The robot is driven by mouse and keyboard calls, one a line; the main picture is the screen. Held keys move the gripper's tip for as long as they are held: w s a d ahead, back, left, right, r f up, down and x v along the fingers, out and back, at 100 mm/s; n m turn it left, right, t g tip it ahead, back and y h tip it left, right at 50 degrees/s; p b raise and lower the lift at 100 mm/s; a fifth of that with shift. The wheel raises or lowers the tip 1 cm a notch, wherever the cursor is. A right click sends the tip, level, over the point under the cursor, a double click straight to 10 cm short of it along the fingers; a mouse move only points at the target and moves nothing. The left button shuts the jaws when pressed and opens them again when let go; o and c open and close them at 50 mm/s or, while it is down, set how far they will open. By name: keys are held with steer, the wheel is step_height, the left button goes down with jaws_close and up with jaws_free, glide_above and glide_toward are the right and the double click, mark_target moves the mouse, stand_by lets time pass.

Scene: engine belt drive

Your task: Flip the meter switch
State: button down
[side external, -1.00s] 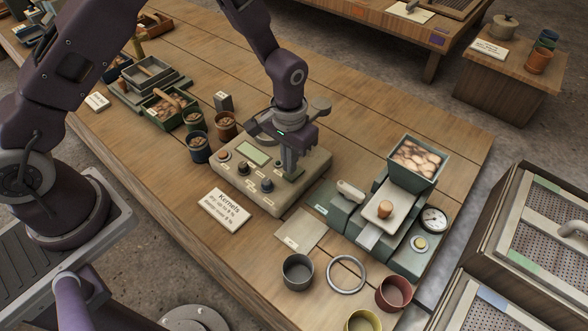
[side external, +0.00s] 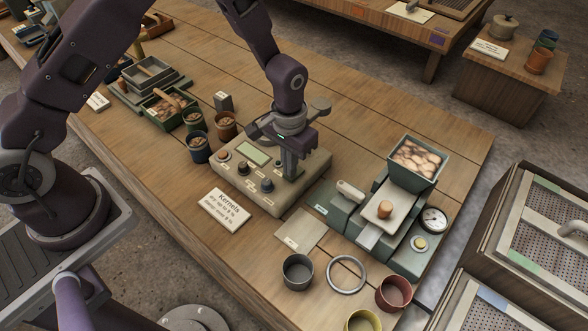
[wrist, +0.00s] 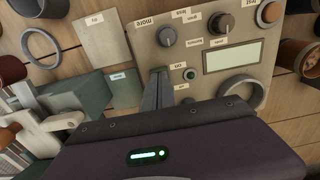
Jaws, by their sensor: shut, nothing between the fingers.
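The meter (side external: 234,184) is a beige box with a pale green display (side external: 258,157), dark knobs and an orange button on the wooden table. My gripper (side external: 289,176) is shut and empty, pointing down over the meter's right part. In the wrist view, my fingers (wrist: 157,90) are just left of that fitting; contact cannot be told. In the side view the fingers hide it.
A green machine with a hopper (side external: 415,165) and a gauge (side external: 433,219) stands right of the meter. A card (side external: 226,209) lies in front. A grey cup (side external: 298,271) and a ring (side external: 346,274) are near the front edge.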

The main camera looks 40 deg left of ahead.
steer(key=shift+f, duration=0.45)
steer(key=shift+r, duration=3.55)
steer(key=shift+r, duration=0.1)
step_height(320, 180, up, 8)
steer(key=t, duration=0.1)
glide_above(281, 178)
steer(key=s+a+r+t, duration=0.25)
steer(key=s+r, duration=0.45)
steer(key=r, duration=0.4)
steer(key=s+a+r+t, duration=0.1)
steer(key=s+a+r, duration=0.1)
steer(key=s, duration=0.5)
steer(key=s+a+r+t, duration=0.1)
steer(key=s+a+r, duration=0.1)
steer(key=s, duration=0.6)
steer(key=shift+r, duration=0.7)
